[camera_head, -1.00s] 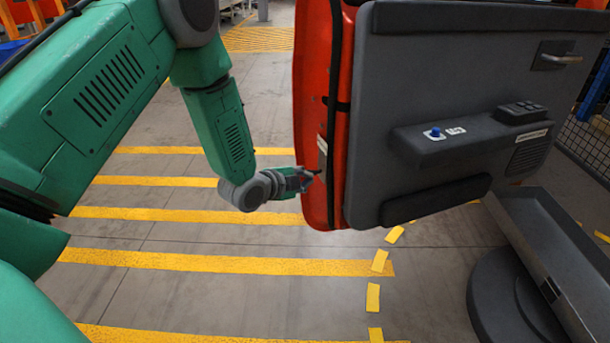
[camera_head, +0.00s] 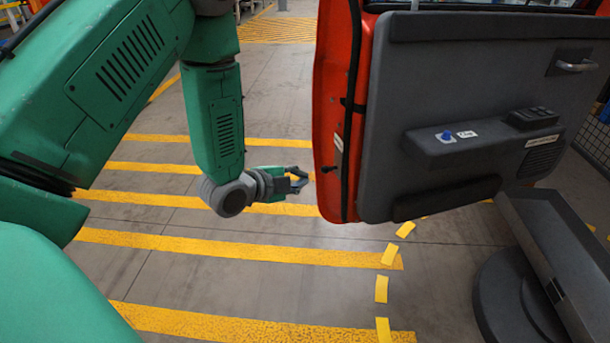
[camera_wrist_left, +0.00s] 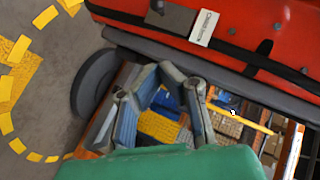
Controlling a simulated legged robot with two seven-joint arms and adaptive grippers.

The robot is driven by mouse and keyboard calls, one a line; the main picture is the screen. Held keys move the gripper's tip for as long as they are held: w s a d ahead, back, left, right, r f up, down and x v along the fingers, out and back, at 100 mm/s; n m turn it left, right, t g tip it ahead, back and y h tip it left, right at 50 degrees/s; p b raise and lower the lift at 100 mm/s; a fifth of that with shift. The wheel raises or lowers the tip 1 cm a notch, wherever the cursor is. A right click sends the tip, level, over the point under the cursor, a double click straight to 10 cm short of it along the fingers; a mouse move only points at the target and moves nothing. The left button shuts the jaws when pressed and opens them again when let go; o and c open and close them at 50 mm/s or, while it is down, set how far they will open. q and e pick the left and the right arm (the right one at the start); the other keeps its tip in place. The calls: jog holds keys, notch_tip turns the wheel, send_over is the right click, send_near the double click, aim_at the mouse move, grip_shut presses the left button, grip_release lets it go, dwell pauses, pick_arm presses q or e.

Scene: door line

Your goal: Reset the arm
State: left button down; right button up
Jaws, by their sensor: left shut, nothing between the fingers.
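My left gripper (camera_head: 304,181) is shut and empty at the end of the green left arm. In the head view it is just left of the red door's edge (camera_head: 328,130), with a small gap of floor showing between them. A small dark piece (camera_head: 329,169) sticks out of that edge near gripper height. In the left wrist view the gripper's fingers (camera_wrist_left: 158,68) meet below the red door panel (camera_wrist_left: 245,30) in the picture. The right gripper is not in view.
The door's grey inner panel (camera_head: 470,70) carries a handle (camera_head: 577,66) and a blue knob (camera_head: 446,136). A dark stand with a round base (camera_head: 500,300) is at the lower right. Floor with yellow stripes (camera_head: 230,246) is open below and left of the gripper.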

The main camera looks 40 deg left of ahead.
pick_arm(q)
jog(key=s+d+f+n+g+p, duration=0.2)
jog(key=s+d+f+n+g, duration=0.1)
jog(key=s, duration=0.7)
jog(key=s+d+f+n+g+y+p, duration=0.1)
jog(key=s+f+n+g, duration=0.4)
jog(key=s, duration=0.5)
jog(key=s+d+f+n+g+p, duration=0.3)
jog(key=s+d+f+n+g, duration=0.1)
jog(key=s, duration=0.7)
jog(key=shift+d+f+n+g+y, duration=0.35)
jog(key=shift+f+n+y, duration=0.1)
jog(key=shift+n, duration=0.55)
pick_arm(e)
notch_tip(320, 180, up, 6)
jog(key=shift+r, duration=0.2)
pick_arm(q)
jog(key=shift+d, duration=0.1)
jog(key=shift+w, duration=0.15)
